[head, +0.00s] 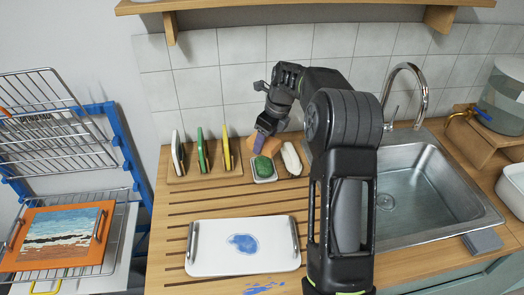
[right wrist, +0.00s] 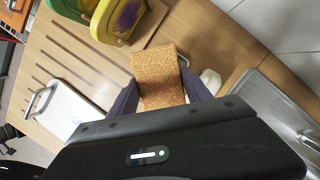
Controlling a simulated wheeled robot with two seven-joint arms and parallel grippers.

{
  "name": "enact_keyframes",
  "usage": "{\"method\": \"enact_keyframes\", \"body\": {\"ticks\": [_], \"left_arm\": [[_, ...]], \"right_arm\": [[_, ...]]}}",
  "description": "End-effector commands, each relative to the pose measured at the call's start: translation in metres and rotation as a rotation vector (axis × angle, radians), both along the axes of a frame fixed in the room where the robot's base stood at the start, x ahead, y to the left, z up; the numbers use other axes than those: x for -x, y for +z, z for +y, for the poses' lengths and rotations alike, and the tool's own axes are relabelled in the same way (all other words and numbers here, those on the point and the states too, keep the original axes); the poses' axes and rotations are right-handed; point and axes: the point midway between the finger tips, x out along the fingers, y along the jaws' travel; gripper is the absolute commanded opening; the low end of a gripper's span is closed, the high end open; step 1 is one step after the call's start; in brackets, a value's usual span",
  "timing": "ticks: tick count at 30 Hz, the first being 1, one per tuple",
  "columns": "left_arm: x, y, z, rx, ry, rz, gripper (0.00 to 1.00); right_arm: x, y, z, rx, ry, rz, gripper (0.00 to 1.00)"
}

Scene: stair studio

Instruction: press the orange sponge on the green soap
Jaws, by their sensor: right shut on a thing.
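The green soap (head: 263,166) sits in a small white dish (head: 264,180) on the wooden counter, at the middle of the head view. My right gripper (head: 264,143) is shut on the orange sponge (right wrist: 158,75) just above and behind the soap. The sponge (head: 276,146) is partly hidden by the gripper in the head view. In the right wrist view the sponge fills the space between the two purple fingers and hides the soap. I cannot tell whether the sponge touches the soap. My left gripper is not in view.
A white tray (head: 205,262) with a blue stain lies in front on the slatted counter. Upright boards (head: 201,150) stand in a rack at left. A white object (head: 291,158) lies right of the soap. The sink (head: 440,190) is at right, a wire rack at far left.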

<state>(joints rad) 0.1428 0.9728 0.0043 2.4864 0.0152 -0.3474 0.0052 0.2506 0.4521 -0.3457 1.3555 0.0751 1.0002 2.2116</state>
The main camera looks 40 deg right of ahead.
Motion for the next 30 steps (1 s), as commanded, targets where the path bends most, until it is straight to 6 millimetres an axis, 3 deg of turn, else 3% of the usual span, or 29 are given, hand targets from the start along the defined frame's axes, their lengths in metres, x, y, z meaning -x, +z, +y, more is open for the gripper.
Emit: {"method": "enact_keyframes", "body": {"ticks": [17, 30], "left_arm": [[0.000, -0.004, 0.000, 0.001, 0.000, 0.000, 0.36], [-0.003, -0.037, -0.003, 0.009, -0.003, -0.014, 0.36]], "right_arm": [[-0.002, -0.003, 0.000, -0.001, -0.037, 0.001, 0.24], [-0.002, -0.044, 0.000, -0.001, -0.037, 0.001, 0.24]]}}
